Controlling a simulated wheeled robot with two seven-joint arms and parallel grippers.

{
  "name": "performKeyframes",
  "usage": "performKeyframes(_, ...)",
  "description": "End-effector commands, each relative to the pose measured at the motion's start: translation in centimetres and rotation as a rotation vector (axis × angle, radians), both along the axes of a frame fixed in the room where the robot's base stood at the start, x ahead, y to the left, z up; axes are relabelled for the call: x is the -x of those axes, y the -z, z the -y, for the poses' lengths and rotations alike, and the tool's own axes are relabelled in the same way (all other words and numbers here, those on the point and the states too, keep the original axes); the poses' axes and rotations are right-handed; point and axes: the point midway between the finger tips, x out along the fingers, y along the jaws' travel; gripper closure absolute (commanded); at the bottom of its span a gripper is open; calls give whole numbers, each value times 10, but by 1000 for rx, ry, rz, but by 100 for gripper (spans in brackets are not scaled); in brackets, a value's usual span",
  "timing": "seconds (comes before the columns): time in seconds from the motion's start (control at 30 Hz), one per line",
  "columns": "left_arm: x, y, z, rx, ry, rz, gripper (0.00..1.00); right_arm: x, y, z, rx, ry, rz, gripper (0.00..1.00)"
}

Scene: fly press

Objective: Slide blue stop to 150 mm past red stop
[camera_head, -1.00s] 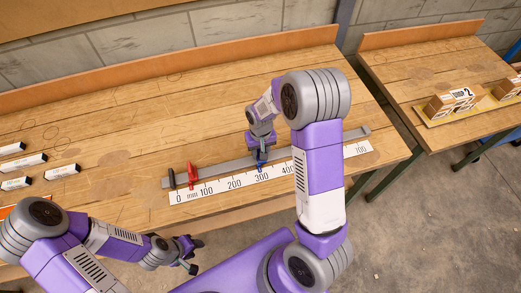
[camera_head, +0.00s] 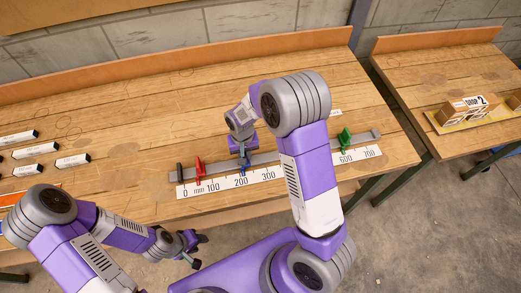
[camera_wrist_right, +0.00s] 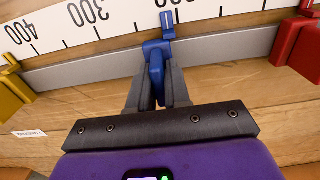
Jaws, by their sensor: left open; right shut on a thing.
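The blue stop (camera_head: 245,164) sits on the grey rail (camera_head: 290,155), its pointer close to the 200 mark of the white scale (camera_head: 220,184). It also shows in the right wrist view (camera_wrist_right: 155,58). My right gripper (camera_wrist_right: 156,92) is shut on the blue stop's handle. The red stop (camera_head: 199,168) stands to its left in the head view, roughly at 50 mm, apart from it; in the right wrist view it shows at the right edge (camera_wrist_right: 300,48). My left gripper (camera_head: 199,252) is open and empty, low in front of the bench.
A green stop (camera_head: 344,138) sits near 600 mm. A yellow stop (camera_wrist_right: 12,90) shows in the right wrist view; my right arm hides it in the head view. Several small labelled blocks (camera_head: 35,150) lie left on the bench. Boxes (camera_head: 465,109) stand on the other bench.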

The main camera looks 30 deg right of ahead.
Motion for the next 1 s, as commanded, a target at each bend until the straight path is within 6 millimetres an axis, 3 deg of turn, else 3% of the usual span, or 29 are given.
performKeyframes(0.1,0,0,0,0,0,0,57,-4,-1,-12,0,-2,4,100)
performKeyframes(0.4,0,0,0,0,0,0,57,-4,-1,-13,-1,1,4,100)
performKeyframes(0.43,0,0,0,0,0,0,57,-4,-1,-13,-1,1,4,80)
performKeyframes(0.57,0,0,0,0,0,0,57,-4,-1,-13,0,1,4,62)
performKeyframes(0.83,0,-1,0,0,0,0,57,-3,-2,-13,-1,1,2,62)
performKeyframes(1.0,0,-4,0,0,0,0,57,-4,-20,-13,-1,1,6,62)
